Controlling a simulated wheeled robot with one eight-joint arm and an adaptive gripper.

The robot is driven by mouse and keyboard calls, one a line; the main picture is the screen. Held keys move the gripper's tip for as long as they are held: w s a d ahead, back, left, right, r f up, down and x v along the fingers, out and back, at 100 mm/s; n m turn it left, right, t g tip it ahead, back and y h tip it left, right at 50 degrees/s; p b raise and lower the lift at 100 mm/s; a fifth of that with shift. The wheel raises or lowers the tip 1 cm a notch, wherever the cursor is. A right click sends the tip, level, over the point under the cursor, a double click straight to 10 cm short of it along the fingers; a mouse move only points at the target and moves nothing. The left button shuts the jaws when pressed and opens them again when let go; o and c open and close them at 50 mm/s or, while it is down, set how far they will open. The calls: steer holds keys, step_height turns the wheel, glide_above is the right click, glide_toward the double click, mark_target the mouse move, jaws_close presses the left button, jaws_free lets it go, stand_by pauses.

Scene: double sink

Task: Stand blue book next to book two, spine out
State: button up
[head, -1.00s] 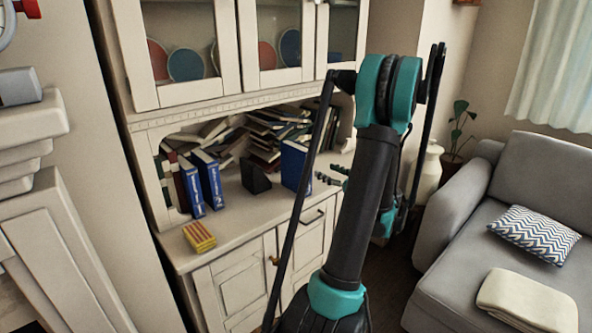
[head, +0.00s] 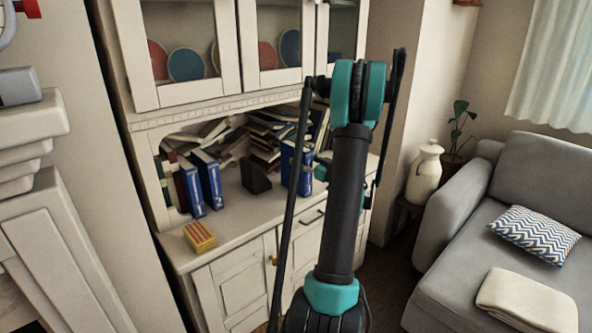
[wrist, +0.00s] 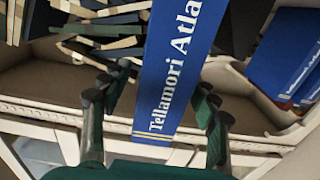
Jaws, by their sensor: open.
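The blue book (head: 287,160) stands upright on the cabinet counter, right of the black block, partly covered by my arm in the head view. In the wrist view its spine (wrist: 172,75) faces me, with lettering reading "Tellamori Atla". My gripper (wrist: 163,88) is open, with its fingers on either side of this spine; I cannot tell if they touch it. In the head view my gripper (head: 318,168) is beside the book, mostly hidden by the arm. Book two (head: 209,180) stands upright at the left, beside another blue volume (head: 191,188), spines facing out.
A black block (head: 255,177) stands between book two and the blue book. Untidy books (head: 268,135) fill the niche behind. A yellow-and-red striped item (head: 199,237) lies at the counter's front left. Bare counter (head: 238,205) shows in front of the block.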

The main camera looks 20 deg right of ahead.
steer(key=x, duration=0.3)
steer(key=shift+w+a, duration=0.2)
steer(key=shift+w, duration=0.15)
steer(key=shift+c, duration=0.3)
jaws_close()
